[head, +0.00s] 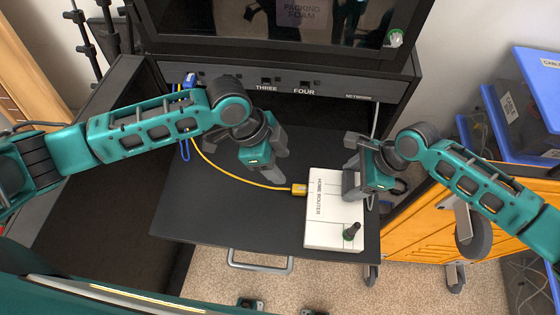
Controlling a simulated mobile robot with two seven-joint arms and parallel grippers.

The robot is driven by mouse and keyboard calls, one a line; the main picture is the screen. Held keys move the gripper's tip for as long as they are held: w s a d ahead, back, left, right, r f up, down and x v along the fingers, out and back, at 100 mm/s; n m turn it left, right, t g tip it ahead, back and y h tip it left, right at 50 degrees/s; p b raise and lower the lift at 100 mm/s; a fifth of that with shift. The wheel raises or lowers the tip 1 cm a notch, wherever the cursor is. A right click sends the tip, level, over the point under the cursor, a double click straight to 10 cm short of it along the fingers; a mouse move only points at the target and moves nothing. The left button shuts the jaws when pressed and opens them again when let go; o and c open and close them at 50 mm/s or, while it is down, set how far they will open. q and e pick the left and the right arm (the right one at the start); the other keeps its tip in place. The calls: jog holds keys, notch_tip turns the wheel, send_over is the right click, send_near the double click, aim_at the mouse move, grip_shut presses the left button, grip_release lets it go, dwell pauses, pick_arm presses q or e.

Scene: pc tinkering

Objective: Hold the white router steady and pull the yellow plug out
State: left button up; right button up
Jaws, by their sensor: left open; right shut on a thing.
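The white router (322,222), lettered "HOME ROUTER", lies on the black pull-out shelf near its right edge. The yellow plug (299,189) sits at the router's left side, with the yellow cable (228,174) running from it up and left. Its contact with the port is too small to make out. My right gripper (350,180) is shut on the router at its upper right edge. My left gripper (277,168) is open and empty above the shelf, up and left of the plug and apart from it.
A panel (330,85) with labelled sockets stands behind the black shelf (210,215). A blue connector (190,81) is at its left. A dark screen (240,25) is above. Blue crates (490,120) and an orange cart (430,225) stand to the right. The shelf's left front is clear.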

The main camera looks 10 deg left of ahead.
aim_at(292, 188)
pick_arm(q)
jog(key=x, duration=1.2)
jog(key=shift+a, duration=0.1)
grip_shut()
jog(key=shift+a, duration=0.3)
dwell(0.3)
jog(key=shift+a, duration=0.4)
pick_arm(e)
jog(key=shift+d, duration=0.1)
pick_arm(q)
jog(key=shift+s+a, duration=0.15)
jog(key=shift+a, duration=2.1)
